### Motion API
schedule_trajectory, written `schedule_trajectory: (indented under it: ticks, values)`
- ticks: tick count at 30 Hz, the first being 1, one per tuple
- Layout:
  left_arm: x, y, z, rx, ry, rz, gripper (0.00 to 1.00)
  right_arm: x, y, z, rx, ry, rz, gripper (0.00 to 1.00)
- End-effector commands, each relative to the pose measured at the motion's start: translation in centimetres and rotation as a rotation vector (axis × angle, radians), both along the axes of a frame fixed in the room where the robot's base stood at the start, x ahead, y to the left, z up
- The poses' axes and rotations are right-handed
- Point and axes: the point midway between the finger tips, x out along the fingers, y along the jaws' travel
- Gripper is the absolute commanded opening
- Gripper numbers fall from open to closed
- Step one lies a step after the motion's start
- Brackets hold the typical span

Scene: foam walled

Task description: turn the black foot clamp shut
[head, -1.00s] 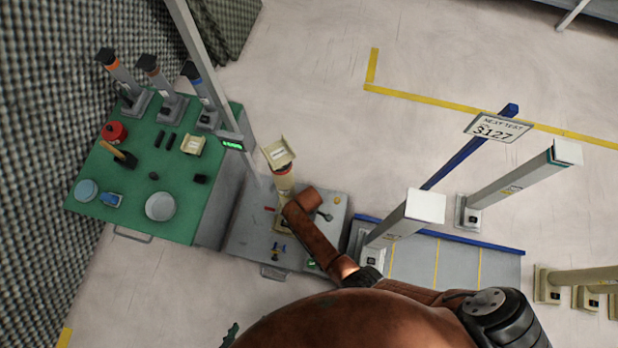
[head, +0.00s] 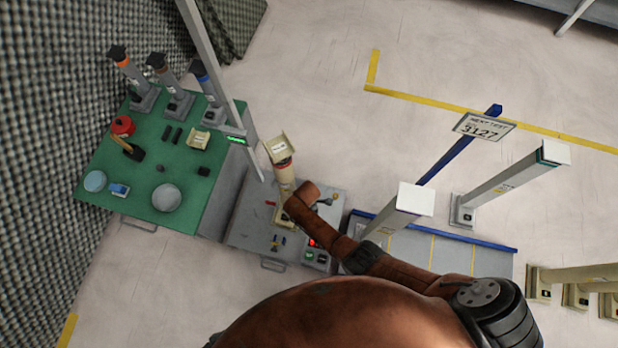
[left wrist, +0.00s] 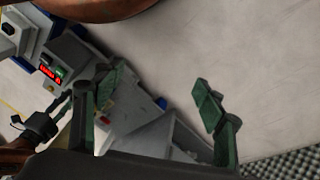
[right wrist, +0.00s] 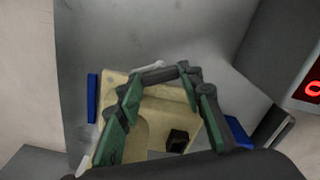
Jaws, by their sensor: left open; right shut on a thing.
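The cream post (head: 286,175) stands on the grey bench (head: 245,232) in the head view. Its cream foot (right wrist: 150,155) shows close up in the right wrist view. My right gripper (right wrist: 158,78) is over this foot, its fingers closed on a dark bar that looks like the black foot clamp (right wrist: 162,75). The fingers hide most of the clamp, so its angle cannot be told. A small black block (right wrist: 177,140) sits on the foot nearer the camera. My left gripper (left wrist: 150,100) is open and empty, above and apart from the bench.
A box with a red display (head: 312,242) stands at the bench's front right; the display also shows in the right wrist view (right wrist: 312,88). A green table (head: 125,200) with tools and posts is at left. Grey posts (head: 400,205) stand at right.

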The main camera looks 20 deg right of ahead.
Motion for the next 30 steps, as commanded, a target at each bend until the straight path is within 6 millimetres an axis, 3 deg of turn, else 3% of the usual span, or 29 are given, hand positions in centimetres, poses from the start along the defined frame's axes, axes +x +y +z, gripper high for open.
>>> schedule_trajectory:
  ticks: [12, 30]
  values:
    - [-1.7, 1.3, 2.0, 0.036, 0.071, -0.002, 0.65, 0.0, -0.2, 0.0, -0.004, 0.001, 0.396, 0.1]
    - [-2.2, 1.7, 2.4, 0.045, 0.091, -0.001, 0.65, 0.0, -0.2, -0.1, -0.002, 0.002, 0.911, 0.1]
